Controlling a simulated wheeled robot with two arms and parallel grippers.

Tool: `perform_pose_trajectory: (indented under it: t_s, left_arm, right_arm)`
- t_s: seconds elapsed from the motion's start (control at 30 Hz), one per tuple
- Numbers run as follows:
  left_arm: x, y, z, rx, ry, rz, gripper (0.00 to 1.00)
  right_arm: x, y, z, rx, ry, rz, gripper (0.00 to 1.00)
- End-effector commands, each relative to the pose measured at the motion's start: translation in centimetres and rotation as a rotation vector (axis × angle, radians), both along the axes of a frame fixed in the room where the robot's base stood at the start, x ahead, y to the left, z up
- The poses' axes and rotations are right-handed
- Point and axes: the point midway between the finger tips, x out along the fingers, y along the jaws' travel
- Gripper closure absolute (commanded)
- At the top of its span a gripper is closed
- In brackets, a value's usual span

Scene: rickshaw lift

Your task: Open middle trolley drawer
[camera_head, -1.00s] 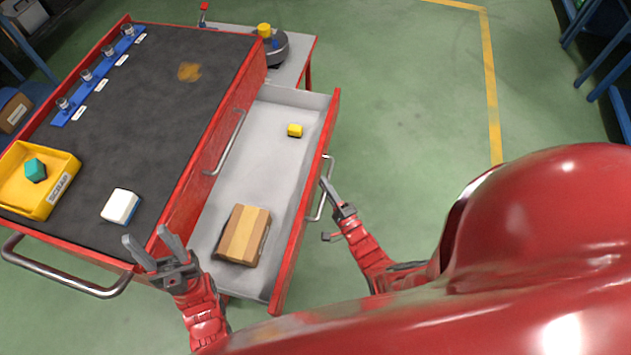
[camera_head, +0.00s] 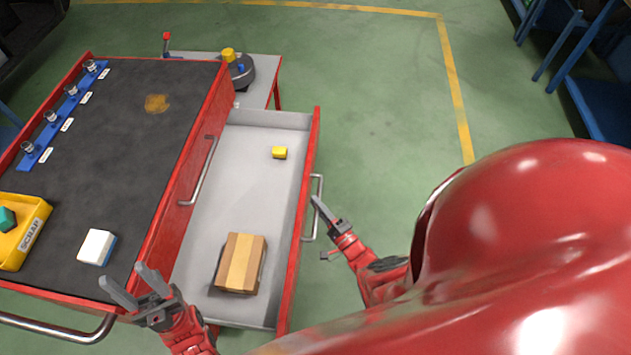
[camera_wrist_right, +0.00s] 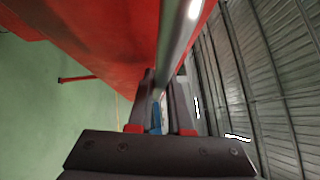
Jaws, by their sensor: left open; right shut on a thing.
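The red tool trolley (camera_head: 128,178) stands at the left with a dark top. Its grey-lined drawer (camera_head: 243,195), below a shut front with its own handle (camera_head: 200,170), is pulled well out. The open drawer's metal handle (camera_head: 318,188) is on its red front and also shows in the right wrist view (camera_wrist_right: 178,35). My right gripper (camera_head: 318,208) is shut on this handle; the fingers (camera_wrist_right: 165,88) sit around the bar. My left gripper (camera_head: 132,285) is open and empty over the trolley's near corner. Lower drawers are hidden.
A brown box (camera_head: 240,263) and a yellow block (camera_head: 279,152) lie in the drawer. A yellow scrap bin (camera_head: 22,235) and a white block (camera_head: 97,247) are on the trolley top. A grey side table (camera_head: 262,75) stands behind. Green floor (camera_head: 390,110) is clear at right.

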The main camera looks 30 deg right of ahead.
Motion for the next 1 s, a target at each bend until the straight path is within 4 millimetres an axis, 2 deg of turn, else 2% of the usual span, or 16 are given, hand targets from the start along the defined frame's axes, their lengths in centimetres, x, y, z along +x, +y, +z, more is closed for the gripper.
perform_pose_trajectory:
  t_s: [0.5,0.53,0.67,0.7,1.0]
  left_arm:
    - [0.00,0.00,0.01,0.000,0.000,0.000,0.50]
    - [0.00,0.00,0.01,0.000,0.000,0.000,0.50]
    - [0.00,0.00,0.01,0.000,0.000,0.000,0.50]
    - [0.01,0.00,0.01,0.000,0.000,0.000,0.50]
    - [0.00,0.00,0.03,0.000,0.000,0.000,0.50]
  right_arm:
    - [-0.13,-0.11,-0.05,0.000,0.001,-0.001,1.00]
    - [-0.13,-0.11,-0.05,0.000,0.001,-0.001,0.79]
    - [-0.12,-0.11,-0.03,0.000,0.001,-0.001,0.56]
    - [-0.12,-0.11,-0.03,0.000,0.001,-0.001,0.53]
    - [-0.27,-0.13,-0.04,0.000,0.000,0.000,0.53]
